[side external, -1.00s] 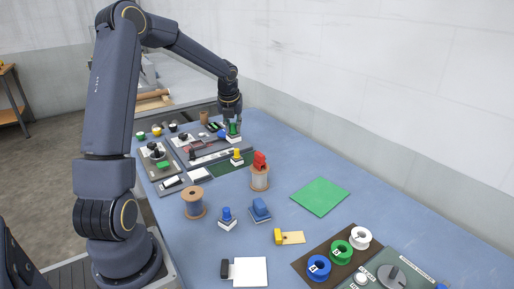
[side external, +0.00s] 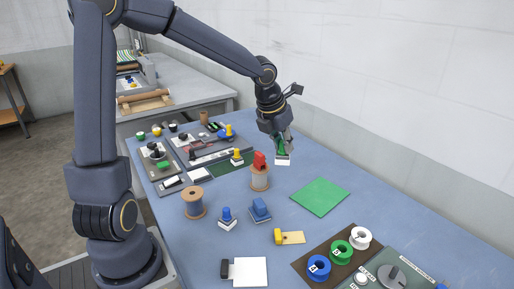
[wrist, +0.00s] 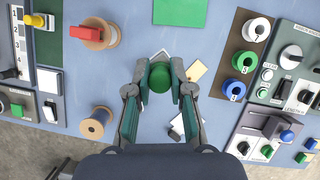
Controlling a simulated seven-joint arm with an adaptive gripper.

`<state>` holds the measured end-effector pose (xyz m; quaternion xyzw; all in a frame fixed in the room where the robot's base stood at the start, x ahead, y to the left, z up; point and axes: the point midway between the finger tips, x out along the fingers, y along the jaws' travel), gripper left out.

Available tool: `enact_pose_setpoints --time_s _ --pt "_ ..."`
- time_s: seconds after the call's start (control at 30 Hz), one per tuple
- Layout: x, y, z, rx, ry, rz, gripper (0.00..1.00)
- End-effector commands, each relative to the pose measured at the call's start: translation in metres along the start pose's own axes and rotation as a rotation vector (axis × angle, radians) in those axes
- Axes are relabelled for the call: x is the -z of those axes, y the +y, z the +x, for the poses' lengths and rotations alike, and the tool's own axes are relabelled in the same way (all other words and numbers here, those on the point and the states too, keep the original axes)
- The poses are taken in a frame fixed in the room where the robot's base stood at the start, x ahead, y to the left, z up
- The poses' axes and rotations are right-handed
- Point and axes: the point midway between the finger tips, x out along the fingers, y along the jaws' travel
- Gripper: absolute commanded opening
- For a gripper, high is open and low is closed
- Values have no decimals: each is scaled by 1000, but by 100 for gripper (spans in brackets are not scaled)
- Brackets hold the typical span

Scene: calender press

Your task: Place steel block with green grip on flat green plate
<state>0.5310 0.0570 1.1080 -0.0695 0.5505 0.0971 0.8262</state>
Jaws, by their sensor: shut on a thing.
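The steel block with green grip (side external: 283,160) is held in my gripper (side external: 282,146), above the blue table. In the wrist view my gripper (wrist: 160,90) has a finger on each side of the round green grip (wrist: 160,78); the block below it is mostly hidden. The flat green plate (side external: 320,197) lies on the table, to the right of and lower than the held block. It also shows at the top edge of the wrist view (wrist: 180,12), ahead of the gripper, and nothing lies on it.
A spool with a red block on top (side external: 260,175) stands left of the plate. A bare spool (side external: 194,203), a blue-grip block (side external: 227,219), a blue block (side external: 260,209) and a yellow-handled piece (side external: 287,237) are nearer. A brown tray (side external: 325,262) holds coloured rolls.

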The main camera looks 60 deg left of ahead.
Motion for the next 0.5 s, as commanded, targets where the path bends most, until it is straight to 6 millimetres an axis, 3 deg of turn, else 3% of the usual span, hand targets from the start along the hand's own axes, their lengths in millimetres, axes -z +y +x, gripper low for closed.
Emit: enact_pose_setpoints --time_s 0.13,0.5 --pt "13 -24 -3 23 2 81 0" --pt "30 -24 44 25 3 80 0"
